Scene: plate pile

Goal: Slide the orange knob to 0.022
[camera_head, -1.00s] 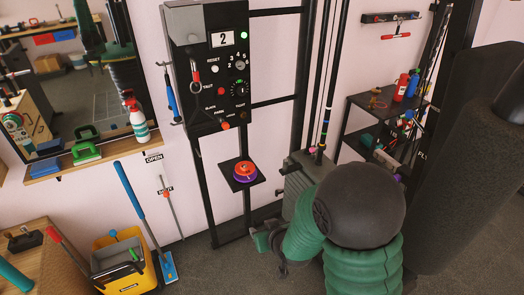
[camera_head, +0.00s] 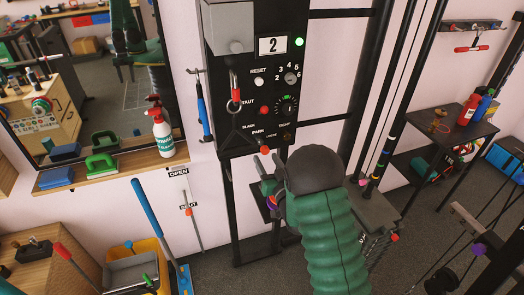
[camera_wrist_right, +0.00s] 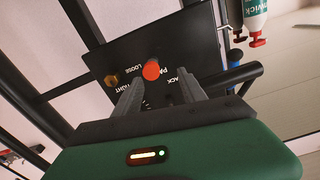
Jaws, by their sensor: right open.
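The orange knob (camera_head: 265,150) is a small round knob low on the front of the black control panel (camera_head: 222,135), beside the PARK label. In the right wrist view the orange knob (camera_wrist_right: 151,71) shows at the panel's edge, between the lines of my two fingers and beyond them. My right gripper (camera_head: 267,178) is just below the knob in the head view. Its fingers (camera_wrist_right: 161,84) are apart, with nothing between them; whether they touch the knob I cannot tell.
A blue-handled tool (camera_head: 203,108) hangs on the left. Cables run at the right.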

